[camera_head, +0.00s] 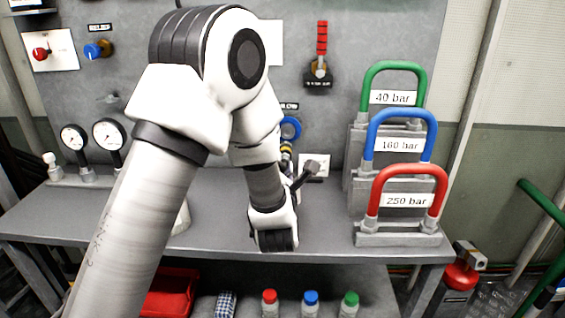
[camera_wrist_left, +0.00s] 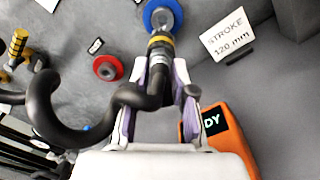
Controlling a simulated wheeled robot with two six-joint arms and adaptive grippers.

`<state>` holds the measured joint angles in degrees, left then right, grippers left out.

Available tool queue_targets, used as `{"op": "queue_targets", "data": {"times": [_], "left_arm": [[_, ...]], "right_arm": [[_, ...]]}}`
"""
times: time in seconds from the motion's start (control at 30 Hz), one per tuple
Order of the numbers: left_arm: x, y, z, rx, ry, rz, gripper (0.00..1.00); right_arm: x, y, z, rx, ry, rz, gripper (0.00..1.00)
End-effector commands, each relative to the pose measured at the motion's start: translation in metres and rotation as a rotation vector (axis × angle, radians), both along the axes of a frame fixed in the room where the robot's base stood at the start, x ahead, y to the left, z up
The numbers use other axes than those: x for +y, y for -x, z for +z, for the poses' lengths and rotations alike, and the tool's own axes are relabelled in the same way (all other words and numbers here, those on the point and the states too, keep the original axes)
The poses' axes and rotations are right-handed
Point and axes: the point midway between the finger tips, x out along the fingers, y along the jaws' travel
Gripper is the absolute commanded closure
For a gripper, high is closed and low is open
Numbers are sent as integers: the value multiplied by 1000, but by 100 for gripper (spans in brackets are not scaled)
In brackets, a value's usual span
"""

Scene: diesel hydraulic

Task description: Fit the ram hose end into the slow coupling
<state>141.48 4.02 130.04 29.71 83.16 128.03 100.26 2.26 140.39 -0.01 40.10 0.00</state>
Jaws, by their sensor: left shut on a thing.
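The blue-ringed coupling (camera_head: 291,128) is on the grey panel, under a label that partly reads "LOW". It also shows at the top of the left wrist view (camera_wrist_left: 163,13). My left gripper (camera_wrist_left: 160,72) is shut on the ram hose end (camera_wrist_left: 160,45), which has a yellow band and silver parts. The hose end points at the blue-ringed coupling and overlaps its centre; I cannot tell how deep it sits. The black hose (camera_wrist_left: 70,130) loops off to the left. In the head view the arm partly hides the gripper. My right gripper is not in view.
A red-ringed fitting (camera_wrist_left: 107,67) is left of the blue one. A "STROKE 120 mm" card (camera_wrist_left: 228,34) and an orange device (camera_wrist_left: 230,140) are on the right. Blocks with green, blue and red handles (camera_head: 408,172) stand on the bench right. Two gauges (camera_head: 108,133) are at left.

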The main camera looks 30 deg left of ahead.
Motion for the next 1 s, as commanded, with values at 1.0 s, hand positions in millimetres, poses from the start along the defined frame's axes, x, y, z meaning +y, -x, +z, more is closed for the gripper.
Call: {"op": "queue_targets", "data": {"times": [1.0], "left_arm": [[27, -45, 0, 0, -8, 4, 100]], "right_arm": [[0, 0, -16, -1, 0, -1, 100]]}}
